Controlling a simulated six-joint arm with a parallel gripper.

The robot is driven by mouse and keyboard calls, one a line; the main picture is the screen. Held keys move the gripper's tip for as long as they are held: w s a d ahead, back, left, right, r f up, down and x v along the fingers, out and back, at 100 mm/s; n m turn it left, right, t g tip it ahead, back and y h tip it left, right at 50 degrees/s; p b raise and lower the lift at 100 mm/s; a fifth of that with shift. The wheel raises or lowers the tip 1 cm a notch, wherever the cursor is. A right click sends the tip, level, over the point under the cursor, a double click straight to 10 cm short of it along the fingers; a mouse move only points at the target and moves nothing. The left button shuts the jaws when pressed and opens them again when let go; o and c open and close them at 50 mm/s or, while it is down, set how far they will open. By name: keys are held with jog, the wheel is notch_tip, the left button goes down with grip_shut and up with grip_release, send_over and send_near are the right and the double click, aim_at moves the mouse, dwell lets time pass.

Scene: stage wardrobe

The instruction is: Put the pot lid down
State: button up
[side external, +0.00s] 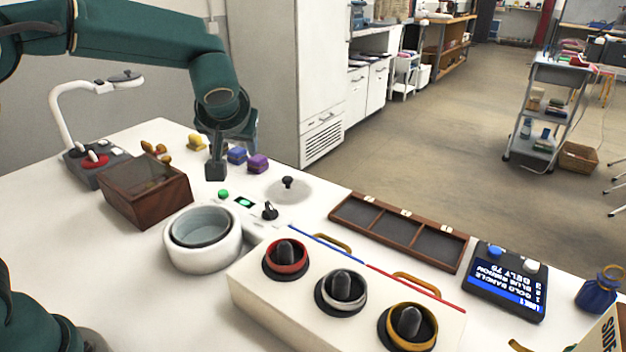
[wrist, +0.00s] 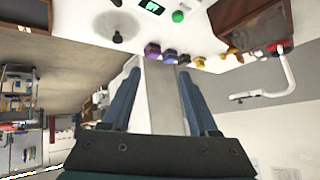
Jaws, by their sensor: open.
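The pot lid (side external: 300,192) is a pale see-through disc with a black knob. It lies flat on the white table, behind the round cooker, and also shows at the top of the wrist view (wrist: 117,27). My gripper (side external: 216,168) is to the left of the lid in the side view, apart from it. Its two blue fingers (wrist: 158,78) are spread with nothing between them in the wrist view. The grey pot (side external: 200,228) sits uncovered in the white round cooker (side external: 203,258).
A brown box (side external: 146,192) with a clear top and small purple (side external: 258,163) and yellow (side external: 196,142) blocks are near my gripper. A white stand with rings (side external: 345,290), a compartment tray (side external: 400,229) and a dark display panel (side external: 507,281) fill the right side.

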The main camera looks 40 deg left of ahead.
jog(key=s+d+m+h, duration=0.3)
jog(key=s+d, duration=0.1)
jog(key=s, duration=0.7)
jog(key=s+d+m+h, duration=0.3)
jog(key=s+d, duration=0.1)
jog(key=s, duration=0.7)
jog(key=shift+f+g+h, duration=0.3)
jog(key=shift+f+h, duration=0.1)
jog(key=shift+f, duration=0.05)
